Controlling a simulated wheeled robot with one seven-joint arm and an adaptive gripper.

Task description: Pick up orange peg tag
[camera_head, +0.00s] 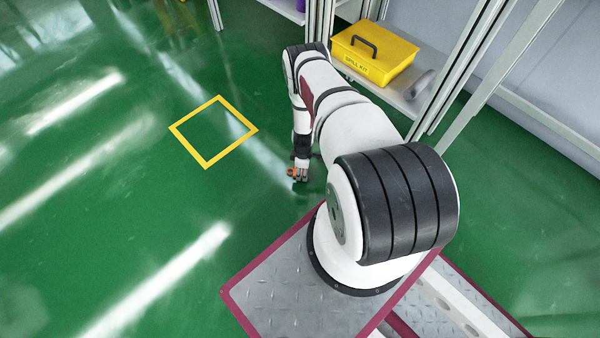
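My gripper (300,175) hangs at the end of my arm, pointing down, low over the green floor just beyond my base. It is small and dark in the picture. A small orange patch (291,172) shows right at its fingertips, on the left side. This may be the orange peg tag, but it is too small to make out its shape. I cannot tell whether the fingers are closed on it or only beside it, or whether it touches the floor.
A yellow square outline (213,131) is marked on the floor left of my gripper. A yellow spill kit box (374,52) with a dark handle sits on a low shelf (415,100) at upper right. Metal posts (455,75) stand beside it. The floor to the left is clear.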

